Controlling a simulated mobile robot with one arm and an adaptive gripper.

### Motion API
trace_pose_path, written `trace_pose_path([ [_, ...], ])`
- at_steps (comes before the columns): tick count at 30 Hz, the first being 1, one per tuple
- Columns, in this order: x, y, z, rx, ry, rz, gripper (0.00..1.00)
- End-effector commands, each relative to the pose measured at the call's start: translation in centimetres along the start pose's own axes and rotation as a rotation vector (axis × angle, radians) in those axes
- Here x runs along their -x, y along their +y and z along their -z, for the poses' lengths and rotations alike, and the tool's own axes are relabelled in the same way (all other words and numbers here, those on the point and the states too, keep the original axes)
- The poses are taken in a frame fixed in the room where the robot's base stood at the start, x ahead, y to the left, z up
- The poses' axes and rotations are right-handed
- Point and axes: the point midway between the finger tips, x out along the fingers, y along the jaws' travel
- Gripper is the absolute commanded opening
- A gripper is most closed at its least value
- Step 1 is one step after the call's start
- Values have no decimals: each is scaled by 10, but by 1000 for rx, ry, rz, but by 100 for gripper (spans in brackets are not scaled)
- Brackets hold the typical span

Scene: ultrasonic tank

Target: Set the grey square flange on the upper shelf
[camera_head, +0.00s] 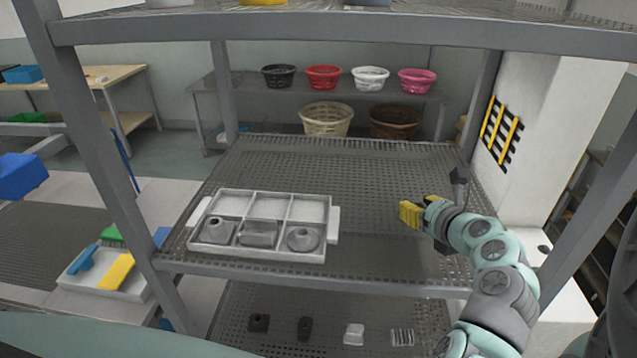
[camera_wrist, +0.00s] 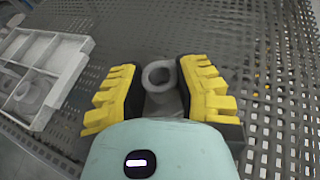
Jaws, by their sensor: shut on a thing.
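My gripper (camera_head: 412,213) is above the right part of the middle mesh shelf (camera_head: 385,175) in the head view. In the wrist view its yellow fingers (camera_wrist: 160,88) are shut on a grey flange (camera_wrist: 158,74) with a round raised collar and a hole. The fingers and wrist cover much of its base, so its square outline cannot be made out. In the head view the held flange is hidden. The gap between it and the shelf is hard to judge. The top shelf (camera_head: 330,28) crosses the upper edge of the head view.
A white divided tray (camera_head: 335,222) with several grey parts in its front compartments stands left on the middle shelf; it also shows in the wrist view (camera_wrist: 72,78). The mesh behind and right of it is clear. Posts frame the shelf. Several parts lie on the lower shelf (camera_head: 282,300).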

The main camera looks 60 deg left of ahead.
Motion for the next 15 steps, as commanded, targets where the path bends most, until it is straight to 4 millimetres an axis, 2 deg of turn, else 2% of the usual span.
trace_pose_path([
  [5,-2,-5,3,-3,0,1,0],
  [15,-14,-4,31,0,1,0,0],
])
